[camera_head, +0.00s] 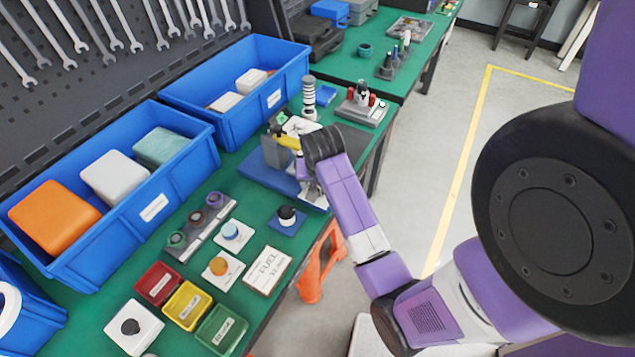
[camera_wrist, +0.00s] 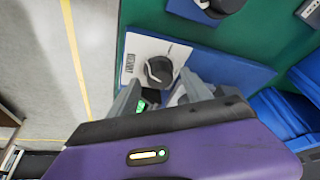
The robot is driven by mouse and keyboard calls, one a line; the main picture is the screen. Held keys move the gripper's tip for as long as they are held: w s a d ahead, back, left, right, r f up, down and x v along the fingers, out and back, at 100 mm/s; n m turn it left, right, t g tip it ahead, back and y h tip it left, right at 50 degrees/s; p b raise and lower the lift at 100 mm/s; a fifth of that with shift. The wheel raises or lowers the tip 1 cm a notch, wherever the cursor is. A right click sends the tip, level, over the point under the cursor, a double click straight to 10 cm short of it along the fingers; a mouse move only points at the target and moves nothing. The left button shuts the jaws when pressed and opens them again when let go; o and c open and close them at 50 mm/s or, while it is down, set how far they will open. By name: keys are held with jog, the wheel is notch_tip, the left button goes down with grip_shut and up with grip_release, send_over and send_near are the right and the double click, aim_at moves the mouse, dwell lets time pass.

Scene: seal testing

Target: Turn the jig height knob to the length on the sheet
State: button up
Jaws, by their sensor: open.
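The jig's blue base (camera_head: 262,176) stands on the green bench in the head view, largely behind my gripper and wrist. In the wrist view a dark round knob (camera_wrist: 159,70) with a light mark sits on a white labelled plate (camera_wrist: 135,52); the label is too small to read surely. My gripper (camera_wrist: 160,80) is open, with one finger on either side of the knob in the picture. I cannot tell whether they touch it. A small green display (camera_wrist: 141,107) shows partly by the left finger. The sheet (camera_head: 267,270) reads "FUEL" with a smaller line in mm below, not surely legible.
A black-topped part on a blue square (camera_head: 287,218) stands near the jig. Red (camera_head: 158,283), yellow (camera_head: 187,305) and green (camera_head: 221,328) trays lie in front. Blue bins (camera_head: 215,140) line the back. Open floor lies right of the bench.

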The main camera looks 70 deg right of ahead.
jog(key=v, duration=0.7)
jog(key=shift+r, duration=0.25)
jog(key=shift+a, duration=0.1)
